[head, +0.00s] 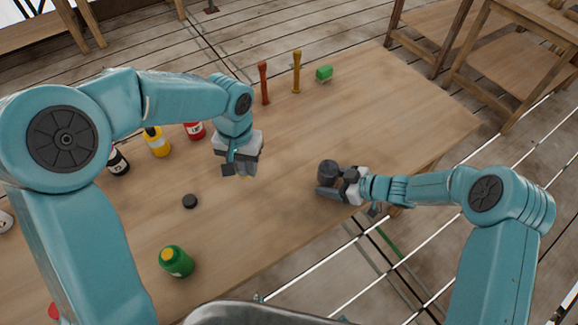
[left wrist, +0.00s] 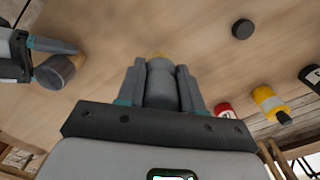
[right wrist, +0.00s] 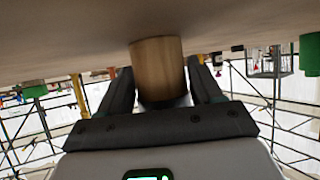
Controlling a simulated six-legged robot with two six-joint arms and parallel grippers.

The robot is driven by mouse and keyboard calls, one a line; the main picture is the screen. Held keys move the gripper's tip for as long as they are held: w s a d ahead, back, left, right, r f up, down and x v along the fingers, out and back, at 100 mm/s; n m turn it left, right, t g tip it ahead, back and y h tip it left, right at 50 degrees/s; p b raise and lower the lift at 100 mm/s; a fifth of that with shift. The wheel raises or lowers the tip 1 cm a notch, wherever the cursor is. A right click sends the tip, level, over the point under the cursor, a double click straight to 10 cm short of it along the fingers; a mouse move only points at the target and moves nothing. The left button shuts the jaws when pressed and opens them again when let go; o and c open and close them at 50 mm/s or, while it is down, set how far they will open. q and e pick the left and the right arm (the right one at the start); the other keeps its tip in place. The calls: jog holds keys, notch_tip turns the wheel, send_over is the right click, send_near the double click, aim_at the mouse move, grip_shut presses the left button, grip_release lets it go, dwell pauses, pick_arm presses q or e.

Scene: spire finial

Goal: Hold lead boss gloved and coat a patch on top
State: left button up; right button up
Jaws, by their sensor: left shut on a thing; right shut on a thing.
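The lead boss (head: 328,169) is a short dark grey cylinder at the table's near right side. My right gripper (head: 328,188) is shut on it. In the right wrist view it shows a brown, wood-like side (right wrist: 157,66) between the fingers; in the left wrist view (left wrist: 54,71) it looks grey and brown. My left gripper (head: 243,172) is shut on a grey applicator (left wrist: 161,80) with a yellowish tip, held over the table left of the boss and apart from it. Much of the applicator is hidden by the fingers. I cannot make out a coated patch on the boss.
Yellow (head: 157,142), red (head: 194,130) and black-and-white (head: 118,160) bottles stand behind. Red (head: 264,84) and orange (head: 297,73) posts and a green block (head: 324,73) are farther back. The table's right part is clear.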

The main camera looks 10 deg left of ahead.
pick_arm(q)
jog(key=shift+s, duration=0.15)
jog(key=w+r+n, duration=0.2)
jog(key=w+r, duration=0.1)
jog(key=w, duration=0.1)
jog(key=m, duration=0.2)
send_over(329, 168)
notch_tip(329, 168, down, 2)
jog(key=shift+f, duration=1.85)
jog(key=shift+f, duration=0.6)
jog(key=shift+w, duration=0.1)
